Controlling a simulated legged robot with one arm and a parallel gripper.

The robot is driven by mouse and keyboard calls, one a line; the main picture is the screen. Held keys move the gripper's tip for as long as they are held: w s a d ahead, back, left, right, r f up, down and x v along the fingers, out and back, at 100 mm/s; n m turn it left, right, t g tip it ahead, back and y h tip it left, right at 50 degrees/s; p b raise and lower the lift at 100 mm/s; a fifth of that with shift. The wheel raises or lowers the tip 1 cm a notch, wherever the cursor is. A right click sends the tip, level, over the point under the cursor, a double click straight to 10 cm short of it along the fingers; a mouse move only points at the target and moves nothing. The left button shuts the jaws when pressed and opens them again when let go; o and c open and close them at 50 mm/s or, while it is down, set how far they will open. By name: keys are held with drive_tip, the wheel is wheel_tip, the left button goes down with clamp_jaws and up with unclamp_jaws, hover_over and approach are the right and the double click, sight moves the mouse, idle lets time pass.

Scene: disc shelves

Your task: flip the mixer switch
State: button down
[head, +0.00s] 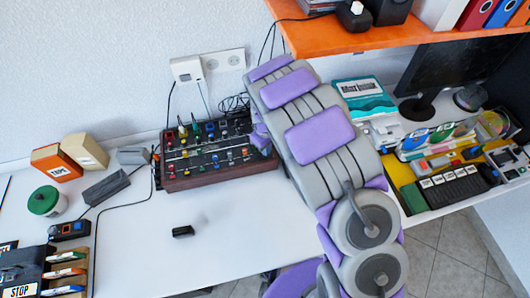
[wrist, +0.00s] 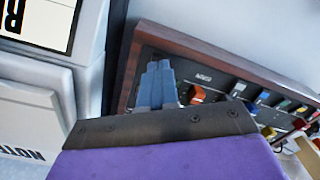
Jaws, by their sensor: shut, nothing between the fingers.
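The mixer (head: 225,163) is a dark panel with a reddish-brown wooden frame, several coloured knobs and sliders, standing on the white desk against the wall. My gripper (head: 262,139) is at the mixer's right end, partly hidden by my arm. In the wrist view, the fingers of my gripper (wrist: 158,78) are shut and empty, over the near end of the mixer (wrist: 225,72). An orange control (wrist: 196,94) is just right of the fingertips. Whether they touch the panel, I cannot tell. Which control is the switch is unclear.
An orange shelf (head: 345,39) hangs above my arm. A white wall socket (head: 223,60) with cables is behind the mixer. A teal and white box (head: 363,95) stands right of my arm. The desk in front of the mixer is mostly clear, except a small black object (head: 183,231).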

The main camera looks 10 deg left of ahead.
drive_tip(key=shift+f, duration=0.7)
idle(0.4)
drive_tip(key=shift+r+p, duration=1.3)
drive_tip(key=shift+r, duration=2.2)
